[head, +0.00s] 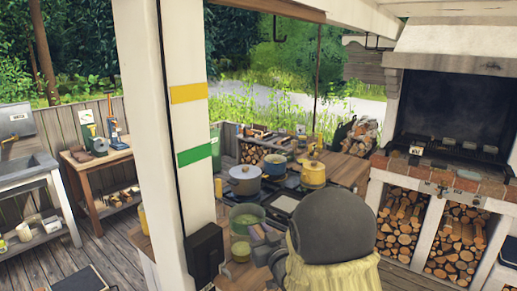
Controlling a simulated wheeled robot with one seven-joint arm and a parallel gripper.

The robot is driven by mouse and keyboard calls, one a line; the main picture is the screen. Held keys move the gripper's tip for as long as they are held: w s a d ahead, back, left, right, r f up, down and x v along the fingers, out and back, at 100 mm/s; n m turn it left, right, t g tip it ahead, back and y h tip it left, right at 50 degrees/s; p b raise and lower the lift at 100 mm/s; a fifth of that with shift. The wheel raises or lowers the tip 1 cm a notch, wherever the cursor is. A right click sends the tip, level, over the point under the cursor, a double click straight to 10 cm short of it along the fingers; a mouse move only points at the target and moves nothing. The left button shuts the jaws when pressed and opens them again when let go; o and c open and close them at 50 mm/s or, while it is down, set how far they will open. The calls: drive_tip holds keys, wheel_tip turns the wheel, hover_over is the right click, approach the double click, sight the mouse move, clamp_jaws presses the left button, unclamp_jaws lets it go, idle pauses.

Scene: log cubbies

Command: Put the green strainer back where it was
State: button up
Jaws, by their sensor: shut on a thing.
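The green strainer (246,211) shows as a round green bowl shape over the near left end of the cooking counter, just right of the white post. My gripper (262,238) is at its near right side and appears shut on its edge. The fingertips are small and partly hidden by my arm, so the exact grip is unclear. I cannot tell whether the strainer's underside touches the counter.
A grey lidded pot (245,181), a blue pot (275,165) and a yellow kettle (312,173) stand behind on the stove. A small yellow-green cup (240,251) is close in front. The white post (165,130) stands left. Log cubbies (402,218) are at right.

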drive_tip(key=s+d+f+m+h, duration=0.1)
drive_tip(key=d+f, duration=0.4)
drive_tip(key=f, duration=0.5)
drive_tip(key=s+d+f+m+t+h, duration=0.1)
drive_tip(key=d+f+h, duration=0.3)
drive_tip(key=f, duration=0.7)
drive_tip(key=s+d+f+m+h, duration=0.1)
drive_tip(key=d+f+m+h, duration=0.1)
drive_tip(key=d+f, duration=0.4)
wheel_tip(320, 180, down, 5)
drive_tip(key=shift+s+f+m+t+h, duration=0.15)
drive_tip(key=shift+s+m+t+h, duration=0.15)
drive_tip(key=shift+m, duration=0.2)
wheel_tip(320, 180, down, 8)
drive_tip(key=b, duration=0.8)
